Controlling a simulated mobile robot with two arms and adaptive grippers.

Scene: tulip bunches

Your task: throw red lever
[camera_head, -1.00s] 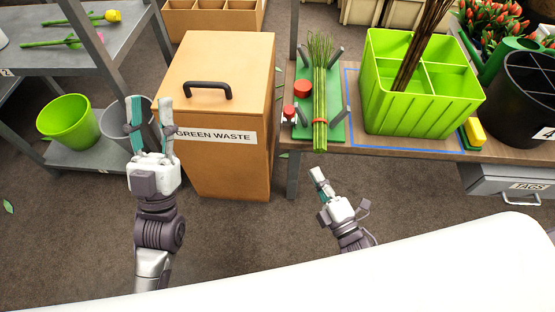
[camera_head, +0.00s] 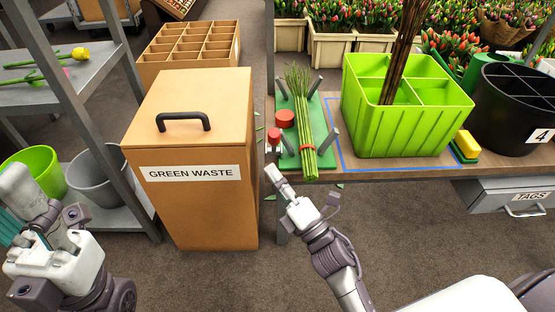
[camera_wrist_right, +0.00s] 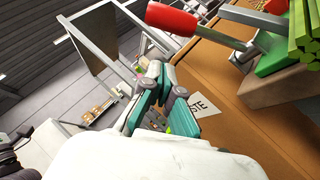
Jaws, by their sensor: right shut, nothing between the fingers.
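The red lever (camera_head: 273,136) is at the left front corner of a green fixture (camera_head: 322,118) on the wooden bench. In the right wrist view its red grip (camera_wrist_right: 185,18) sits on a metal shaft, above and apart from my fingers. My right gripper (camera_head: 274,178) is shut and empty, just below and in front of the lever at the bench's front edge; its fingers also show in the wrist view (camera_wrist_right: 160,85). A bunch of green stems (camera_head: 303,110) with a red band lies in the fixture. My left gripper (camera_head: 18,208) looks open, at the far left.
The green waste box (camera_head: 200,215) stands close left of my right gripper. A lime divided bin (camera_head: 405,125) stands right of the fixture. The floor before the bench is clear.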

